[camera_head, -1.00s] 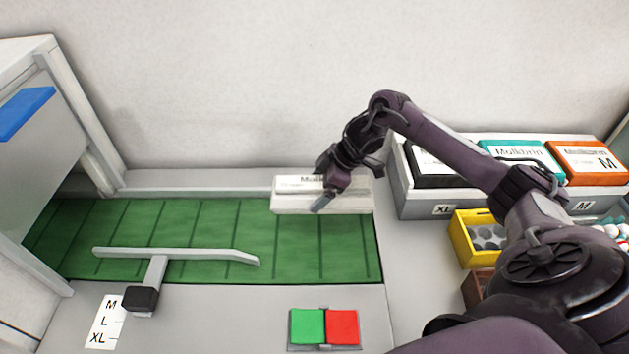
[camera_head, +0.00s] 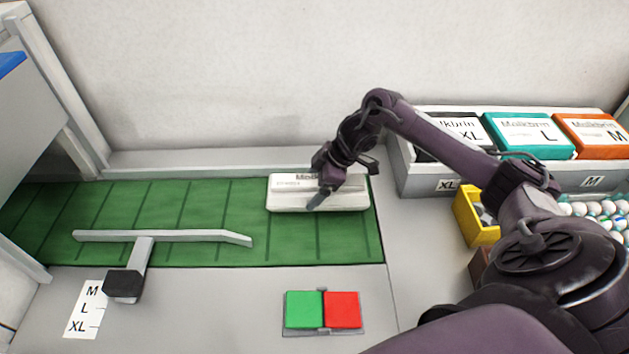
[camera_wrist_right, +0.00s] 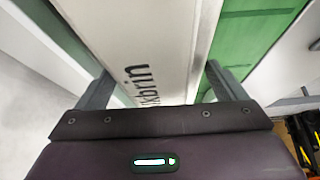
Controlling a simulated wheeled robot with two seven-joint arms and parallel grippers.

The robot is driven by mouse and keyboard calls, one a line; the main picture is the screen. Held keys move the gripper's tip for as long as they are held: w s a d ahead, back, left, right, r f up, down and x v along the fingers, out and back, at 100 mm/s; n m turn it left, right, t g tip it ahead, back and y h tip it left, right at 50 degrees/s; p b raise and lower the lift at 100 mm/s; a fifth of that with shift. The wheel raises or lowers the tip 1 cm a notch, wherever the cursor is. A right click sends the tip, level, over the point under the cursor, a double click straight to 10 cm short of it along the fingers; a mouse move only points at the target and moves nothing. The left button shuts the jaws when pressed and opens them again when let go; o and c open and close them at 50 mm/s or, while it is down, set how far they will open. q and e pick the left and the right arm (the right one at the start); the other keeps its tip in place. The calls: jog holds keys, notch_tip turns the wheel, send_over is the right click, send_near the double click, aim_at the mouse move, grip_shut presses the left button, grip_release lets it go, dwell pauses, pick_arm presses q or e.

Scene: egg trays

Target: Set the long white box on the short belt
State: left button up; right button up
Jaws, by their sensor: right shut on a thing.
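The long white box (camera_head: 290,194) with dark lettering is at the right end of the short green belt (camera_head: 190,215). Its long side runs along the belt, near the back rail. I cannot tell whether its whole underside touches the belt. My right gripper (camera_head: 325,190) is shut on the box across its width. The right wrist view shows the box (camera_wrist_right: 145,45) between the two fingers of the gripper (camera_wrist_right: 155,88), with green belt (camera_wrist_right: 245,45) beside it. My left gripper is not in view.
A grey guide bar (camera_head: 160,236) lies over the belt's left part. A green button (camera_head: 304,309) and a red button (camera_head: 343,309) sit in front. A bin (camera_head: 420,178) with black, teal and orange boxes and a yellow box (camera_head: 472,215) stand right.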

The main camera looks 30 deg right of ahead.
jog(key=shift+f, duration=0.4)
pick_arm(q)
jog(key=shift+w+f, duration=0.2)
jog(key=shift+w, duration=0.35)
pick_arm(e)
jog(key=shift+w+f, duration=0.1)
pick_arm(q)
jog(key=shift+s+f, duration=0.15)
pick_arm(e)
jog(key=shift+f, duration=0.4)
jog(key=o, duration=1.1)
jog(key=shift+o, duration=0.4)
jog(key=shift+f, duration=0.1)
pick_arm(q)
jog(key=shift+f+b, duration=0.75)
jog(key=shift+b, duration=0.25)
pick_arm(e)
jog(key=shift+v, duration=4)
jog(key=shift+a, duration=0.1)
